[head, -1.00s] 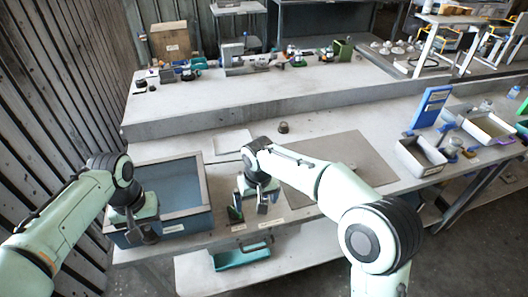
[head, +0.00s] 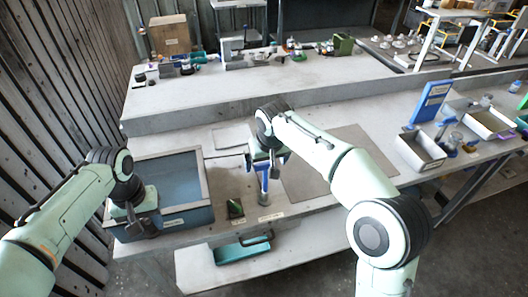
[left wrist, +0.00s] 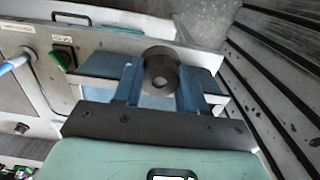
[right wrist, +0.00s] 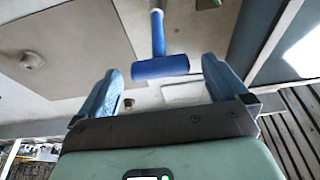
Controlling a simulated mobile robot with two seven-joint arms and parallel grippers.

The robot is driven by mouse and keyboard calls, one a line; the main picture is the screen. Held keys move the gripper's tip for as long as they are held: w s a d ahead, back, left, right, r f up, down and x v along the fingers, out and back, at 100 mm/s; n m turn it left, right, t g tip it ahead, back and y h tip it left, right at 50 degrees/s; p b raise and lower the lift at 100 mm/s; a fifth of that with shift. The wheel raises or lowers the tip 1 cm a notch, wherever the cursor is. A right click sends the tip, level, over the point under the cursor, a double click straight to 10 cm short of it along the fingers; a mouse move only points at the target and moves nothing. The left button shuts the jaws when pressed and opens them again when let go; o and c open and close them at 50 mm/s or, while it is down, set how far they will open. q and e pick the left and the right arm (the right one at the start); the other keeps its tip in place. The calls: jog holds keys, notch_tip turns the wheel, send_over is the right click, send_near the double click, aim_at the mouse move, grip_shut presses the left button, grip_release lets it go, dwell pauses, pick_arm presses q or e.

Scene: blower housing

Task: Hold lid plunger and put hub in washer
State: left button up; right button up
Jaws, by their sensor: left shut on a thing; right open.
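The washer is a blue tub with a grey rim (head: 205,185) at the left of the bench. My left gripper (head: 138,222) is at its front side; in the left wrist view it is shut on a dark round plunger with a central hole (left wrist: 161,72). My right gripper (head: 267,162) is open and empty, right of the washer.
A green switch (head: 235,208) is on the front edge beside the washer. A grey mat (head: 355,150) covers the bench middle. A grey bin (head: 420,152) and an upright blue panel (head: 431,102) stand to the right. A raised shelf with several parts runs behind.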

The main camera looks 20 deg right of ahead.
aim_at(265, 177)
jog(key=shift+x, duration=1.9)
